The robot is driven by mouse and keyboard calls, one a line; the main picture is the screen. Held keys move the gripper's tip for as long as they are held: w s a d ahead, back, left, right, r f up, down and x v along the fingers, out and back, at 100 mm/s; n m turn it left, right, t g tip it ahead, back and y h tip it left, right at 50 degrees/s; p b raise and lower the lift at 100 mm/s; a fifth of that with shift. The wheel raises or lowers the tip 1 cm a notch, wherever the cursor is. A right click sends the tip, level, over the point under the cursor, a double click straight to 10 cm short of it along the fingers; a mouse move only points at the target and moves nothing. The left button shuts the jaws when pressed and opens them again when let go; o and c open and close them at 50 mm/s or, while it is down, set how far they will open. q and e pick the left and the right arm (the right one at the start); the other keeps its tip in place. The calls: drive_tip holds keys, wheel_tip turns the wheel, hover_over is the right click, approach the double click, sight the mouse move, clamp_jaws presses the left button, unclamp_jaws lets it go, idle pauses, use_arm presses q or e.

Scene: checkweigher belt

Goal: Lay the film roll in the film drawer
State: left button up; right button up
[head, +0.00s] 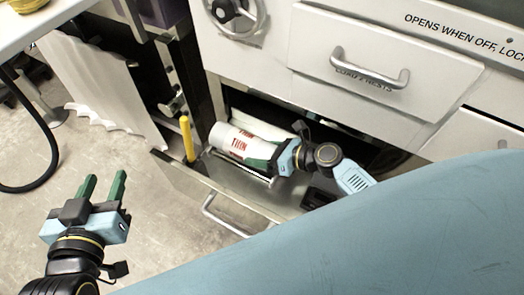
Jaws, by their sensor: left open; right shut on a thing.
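The film roll (228,137) is a white cylinder with red lettering, lying on its side within the outline of the open film drawer. My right gripper (272,157) is shut on the roll's right end. I cannot tell whether the roll touches the drawer floor. The film drawer (248,184) is pulled out below the white cabinet front, with a metal bar handle (228,216) on its face. A blue surface in the foreground covers its right part. My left gripper (104,187) is open and empty above the floor, left of the drawer and apart from it.
A yellow upright object (187,139) stands at the drawer's left end. Above is a closed drawer with a handle (370,71) and a handwheel (234,12). White film or paper (100,75) hangs at the upper left. The floor around my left gripper is clear.

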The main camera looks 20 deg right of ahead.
drive_tip(key=shift+f+b, duration=0.45)
drive_tip(key=shift+f, duration=0.2)
drive_tip(key=shift+f+b, duration=0.3)
drive_tip(key=shift+f, duration=0.15)
use_arm(q)
wheel_tip(320, 180, up, 8)
drive_tip(key=d+t+h, duration=0.1)
drive_tip(key=t+h, duration=0.1)
drive_tip(key=t, duration=0.3)
drive_tip(key=shift+w+d+r, duration=0.2)
drive_tip(key=shift+w+d, duration=0.05)
drive_tip(key=shift+d, duration=0.15)
use_arm(e)
drive_tip(key=shift+f, duration=0.3)
use_arm(q)
drive_tip(key=shift+t, duration=0.3)
use_arm(e)
drive_tip(key=o, duration=1.5)
drive_tip(key=shift+c, duration=0.2)
drive_tip(key=shift+f, duration=0.1)
drive_tip(key=shift+s, duration=0.1)
